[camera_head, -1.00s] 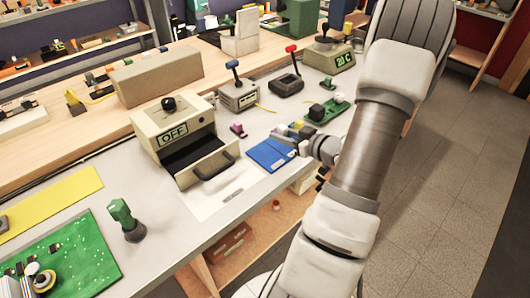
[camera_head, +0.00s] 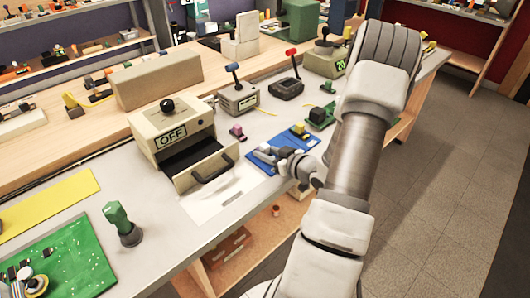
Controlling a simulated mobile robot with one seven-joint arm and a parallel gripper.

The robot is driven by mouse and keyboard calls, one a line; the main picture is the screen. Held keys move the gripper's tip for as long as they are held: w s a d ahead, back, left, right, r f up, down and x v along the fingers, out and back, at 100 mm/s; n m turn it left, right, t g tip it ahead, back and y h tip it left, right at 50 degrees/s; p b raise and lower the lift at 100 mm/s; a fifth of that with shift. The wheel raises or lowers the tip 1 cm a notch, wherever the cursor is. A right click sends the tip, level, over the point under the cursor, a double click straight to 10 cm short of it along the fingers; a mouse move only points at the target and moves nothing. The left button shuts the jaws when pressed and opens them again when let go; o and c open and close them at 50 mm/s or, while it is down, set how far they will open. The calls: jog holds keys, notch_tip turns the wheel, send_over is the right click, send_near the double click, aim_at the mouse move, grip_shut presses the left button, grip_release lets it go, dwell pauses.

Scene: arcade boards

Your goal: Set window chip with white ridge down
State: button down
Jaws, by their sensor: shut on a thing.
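My gripper (camera_head: 268,153) is low over the left front part of the blue board (camera_head: 312,141). It is shut on a small greyish chip, taken to be the window chip. The fingers largely hide this chip, and its window and white ridge are too small to make out. I cannot tell whether the chip touches the board. A yellow chip (camera_head: 298,130) with a dark part stands on the board's far right part, behind my gripper.
A beige machine marked OFF (camera_head: 172,135) with an open drawer (camera_head: 205,165) stands left of the board. A small pink part (camera_head: 237,132) lies behind the board. A green board (camera_head: 322,115) with a black block is at the back right. A green-handled tool (camera_head: 121,222) stands front left.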

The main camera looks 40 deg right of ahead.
jog(key=shift+f, duration=0.25)
jog(key=c, duration=0.5)
grip_release()
jog(key=shift+c, duration=0.2)
jog(key=shift+r, duration=0.15)
